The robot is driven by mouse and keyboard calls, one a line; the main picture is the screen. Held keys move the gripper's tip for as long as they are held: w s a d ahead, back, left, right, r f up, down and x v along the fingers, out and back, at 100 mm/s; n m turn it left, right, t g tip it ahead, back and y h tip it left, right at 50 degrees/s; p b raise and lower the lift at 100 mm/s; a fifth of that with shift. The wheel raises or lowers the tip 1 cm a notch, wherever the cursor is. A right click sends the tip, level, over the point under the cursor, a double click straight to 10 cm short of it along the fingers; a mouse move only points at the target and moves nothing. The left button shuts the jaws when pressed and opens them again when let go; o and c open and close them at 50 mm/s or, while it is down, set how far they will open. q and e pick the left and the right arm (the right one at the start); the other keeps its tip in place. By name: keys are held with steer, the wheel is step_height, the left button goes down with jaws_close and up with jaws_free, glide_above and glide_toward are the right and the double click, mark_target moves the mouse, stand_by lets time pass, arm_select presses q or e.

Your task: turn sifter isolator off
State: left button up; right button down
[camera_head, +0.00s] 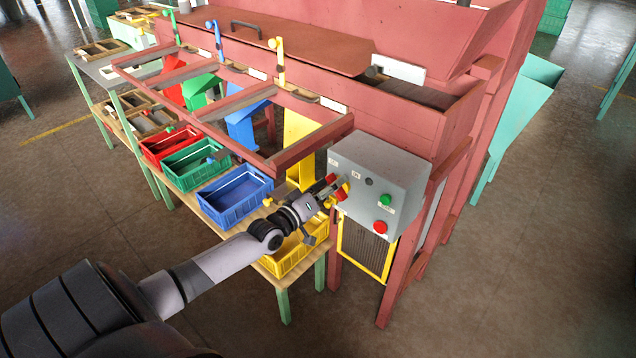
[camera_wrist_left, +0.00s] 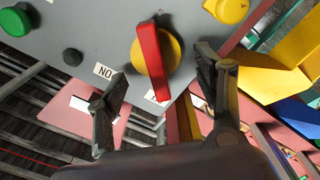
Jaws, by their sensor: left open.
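The sifter isolator is a red bar handle (camera_wrist_left: 149,50) on a yellow disc (camera_wrist_left: 172,55), on the face of a grey control box (camera_head: 385,165). In the left wrist view, an upside-down "ON" label (camera_wrist_left: 105,71) lies left of the disc. The handle's lower end is by another label, partly covered and unreadable. My left gripper (camera_wrist_left: 160,76) is open, with one finger on each side of the handle and visible gaps. In the head view the left gripper (camera_head: 333,191) is at the box's left face and partly hides the isolator. My right gripper is not visible.
The box also carries a green button (camera_head: 385,200) and a red button (camera_head: 380,227). A yellow knob (camera_wrist_left: 228,10) is close to the isolator. Red machine framing (camera_head: 300,150), a yellow chute (camera_head: 301,135) and a yellow crate (camera_head: 285,262) are near my left arm.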

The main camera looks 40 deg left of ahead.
arm_select(q)
steer(key=s+a, duration=0.1)
steer(key=s, duration=1)
steer(key=shift+s, duration=0.25)
steer(key=s+f+m+g+y, duration=0.1)
steer(key=s+f+g, duration=0.3)
steer(key=f, duration=0.7)
steer(key=s+d+f+m+g+y, duration=0.15)
steer(key=s+f, duration=0.45)
steer(key=f, duration=0.6)
steer(key=s+f+m+g, duration=0.25)
steer(key=s+f, duration=0.25)
steer(key=f, duration=0.6)
steer(key=s+d+f+m+g, duration=0.2)
steer(key=s+d+f, duration=0.3)
steer(key=s, duration=0.3)
steer(key=s+d+f+m+g, duration=0.1)
steer(key=s+d+f+g, duration=0.3)
steer(key=s, duration=0.5)
steer(key=s+d+f+m+g, duration=0.2)
steer(key=s+d+f, duration=0.3)
steer(key=s+f, duration=0.3)
steer(key=shift+s+d+f+m+g+h, duration=0.15)
steer(key=shift+s+d+m+g+h, duration=0.15)
steer(key=shift+d+g+h, duration=0.15)
